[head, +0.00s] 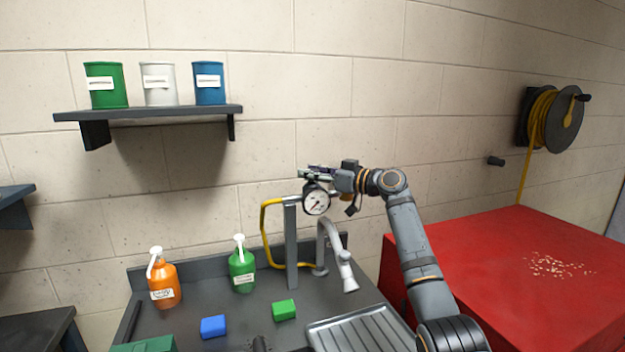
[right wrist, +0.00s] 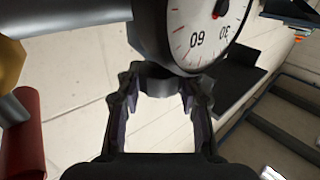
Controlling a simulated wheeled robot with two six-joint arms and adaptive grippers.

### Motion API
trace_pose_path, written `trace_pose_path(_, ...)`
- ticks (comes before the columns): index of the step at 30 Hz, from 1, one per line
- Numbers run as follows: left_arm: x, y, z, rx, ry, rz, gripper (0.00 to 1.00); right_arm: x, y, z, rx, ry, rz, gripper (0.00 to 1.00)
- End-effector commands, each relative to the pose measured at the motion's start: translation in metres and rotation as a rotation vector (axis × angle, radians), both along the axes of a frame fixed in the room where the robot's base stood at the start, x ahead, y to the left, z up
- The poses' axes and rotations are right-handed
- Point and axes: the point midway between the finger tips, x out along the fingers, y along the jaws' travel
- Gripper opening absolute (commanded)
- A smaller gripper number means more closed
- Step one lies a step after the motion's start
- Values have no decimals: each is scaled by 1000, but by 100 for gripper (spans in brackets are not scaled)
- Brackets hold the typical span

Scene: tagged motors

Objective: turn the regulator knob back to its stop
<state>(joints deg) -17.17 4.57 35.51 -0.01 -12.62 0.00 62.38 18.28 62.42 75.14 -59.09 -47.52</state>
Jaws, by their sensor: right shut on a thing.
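The pressure gauge (head: 316,203) with a white dial and red needle sits at the top of a grey post at the back of the sink bench. It also shows upside down in the right wrist view (right wrist: 205,30), very close. My right gripper (head: 318,173) is at the regulator, just above the gauge. In the right wrist view its fingers (right wrist: 160,95) close around the dark regulator knob (right wrist: 158,73) below the dial. The gripper hides most of the knob in the head view. My left gripper does not show.
A yellow hose (head: 265,235) and a grey tap (head: 333,250) stand beside the post. Green (head: 242,270) and orange (head: 164,284) pump bottles stand left on the bench. A red cabinet (head: 480,270) is at right. A shelf (head: 150,112) with cans hangs at upper left.

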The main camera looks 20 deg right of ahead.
Motion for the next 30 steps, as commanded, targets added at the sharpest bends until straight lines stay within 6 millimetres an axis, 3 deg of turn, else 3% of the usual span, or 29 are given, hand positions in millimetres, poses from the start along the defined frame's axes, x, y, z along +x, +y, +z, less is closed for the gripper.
trace_pose_path(16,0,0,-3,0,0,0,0,0,1,-3,0,6,27,5)
trace_pose_path(17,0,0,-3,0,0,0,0,0,1,-3,0,6,27,38)
trace_pose_path(21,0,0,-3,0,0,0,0,0,1,-2,0,5,27,57)
trace_pose_path(22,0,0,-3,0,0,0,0,0,1,-2,0,5,27,61)
trace_pose_path(30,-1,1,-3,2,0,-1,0,0,0,-1,-1,4,26,61)
